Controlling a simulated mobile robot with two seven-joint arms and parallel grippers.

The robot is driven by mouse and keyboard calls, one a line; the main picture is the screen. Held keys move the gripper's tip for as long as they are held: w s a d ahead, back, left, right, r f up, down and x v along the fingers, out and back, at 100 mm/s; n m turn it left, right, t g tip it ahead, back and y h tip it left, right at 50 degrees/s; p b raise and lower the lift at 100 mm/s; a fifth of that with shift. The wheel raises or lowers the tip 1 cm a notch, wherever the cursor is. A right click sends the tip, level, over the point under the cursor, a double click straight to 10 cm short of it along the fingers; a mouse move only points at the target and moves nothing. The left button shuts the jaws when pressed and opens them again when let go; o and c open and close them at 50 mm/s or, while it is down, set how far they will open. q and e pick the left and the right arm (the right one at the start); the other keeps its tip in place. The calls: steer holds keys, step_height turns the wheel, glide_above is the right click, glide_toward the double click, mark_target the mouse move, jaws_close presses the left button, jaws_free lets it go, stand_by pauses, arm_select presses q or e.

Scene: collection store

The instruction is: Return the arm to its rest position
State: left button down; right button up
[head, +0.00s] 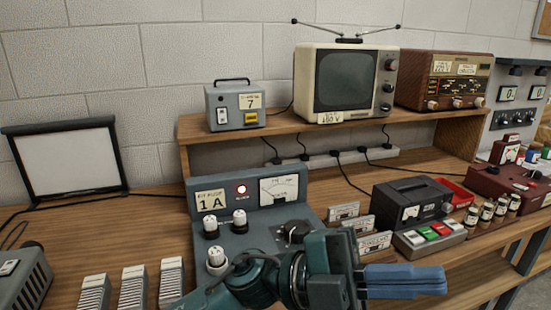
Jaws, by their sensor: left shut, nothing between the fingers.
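My left gripper (404,280) is in the lower middle of the head view, with its arm coming in from the bottom left. Its blue fingers point right and lie together, with nothing between them. It hangs in front of the grey-blue fuse panel box (262,240), which carries a "1 A" label, a lit red lamp and a meter. The arm hides part of the box's lower front. My right gripper is not in view.
A wooden bench (160,208) carries a cassette player (412,203), coloured buttons (430,236), small jars (487,212) and ribbed grey blocks (132,287). A shelf behind holds a television (345,82), a radio (443,80) and a grey box (235,105). A framed screen (68,160) stands left.

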arm_select(q)
steer(key=w+a+f+n+t+h+p, duration=0.1)
steer(key=w+a+f+n+t, duration=0.15)
steer(key=w+n+t, duration=0.5)
steer(key=w+a+f+n+t+h+p, duration=0.15)
steer(key=a+n+t, duration=0.25)
steer(key=n+t, duration=0.7)
steer(key=w+a+f+n+t+y, duration=0.4)
steer(key=a+f+n+t+y, duration=0.25)
steer(key=t+y, duration=0.2)
steer(key=s+a+f+n+g+y+p, duration=0.1)
steer(key=s+a+f+n+g+y, duration=0.2)
steer(key=f, duration=0.9)
steer(key=s+a+f+n+g+y+p, duration=0.2)
steer(key=s+a+f+n+g+y, duration=0.2)
steer(key=s+a+f+y, duration=0.4)
steer(key=s+a+f, duration=0.2)
steer(key=a+f, duration=0.2)
steer(key=f, duration=0.1)
steer(key=shift+f+n, duration=0.15)
steer(key=shift+n, duration=0.25)
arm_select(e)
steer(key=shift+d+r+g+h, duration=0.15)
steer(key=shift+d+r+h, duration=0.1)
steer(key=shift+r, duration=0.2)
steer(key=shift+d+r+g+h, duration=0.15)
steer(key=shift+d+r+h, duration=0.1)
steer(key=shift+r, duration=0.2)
